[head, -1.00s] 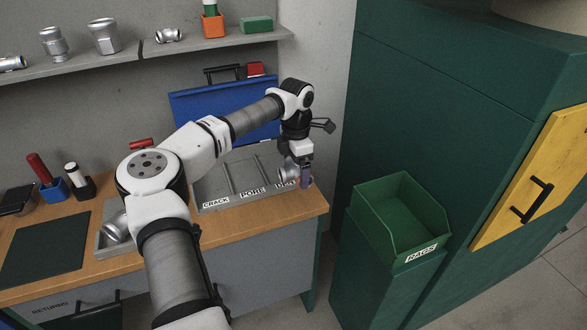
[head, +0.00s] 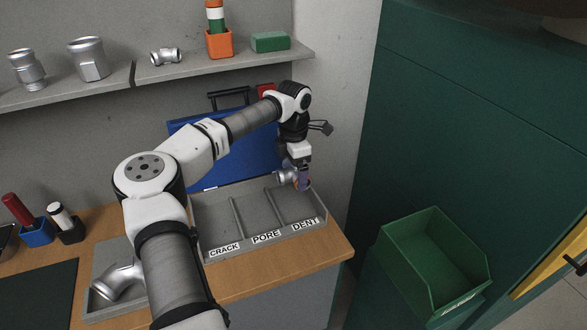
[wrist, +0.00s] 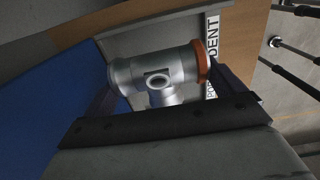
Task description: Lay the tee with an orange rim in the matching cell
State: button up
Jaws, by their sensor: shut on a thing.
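The metal tee (wrist: 150,72) with an orange rim (wrist: 203,62) shows large in the wrist view, lying across it with the rim to the right. In the head view the tee (head: 286,176) is small and partly hidden by my gripper (head: 302,182). My gripper is shut on the tee and holds it over the back part of the DENT cell. The grey sorting tray (head: 232,246) has three cells labelled CRACK, PORE and DENT, left to right. All three look empty. The DENT label also shows in the wrist view (wrist: 212,38).
A blue case (head: 190,150) stands behind the tray. A smaller grey tray at the left holds a metal casting (head: 116,284). A wall shelf (head: 190,68) with fittings runs above. A green bin (head: 432,262) stands right of the bench.

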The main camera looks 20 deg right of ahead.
jog(key=shift+r, duration=0.1)
jog(key=shift+f+b, duration=2.1)
jog(key=shift+f, duration=1.75)
jog(key=shift+f+b, duration=0.35)
jog(key=shift+f, duration=0.3)
jog(key=o, duration=1.1)
notch_tip(320, 180, up, 14)
jog(key=shift+f+b, duration=0.1)
jog(key=shift+b, duration=1.15)
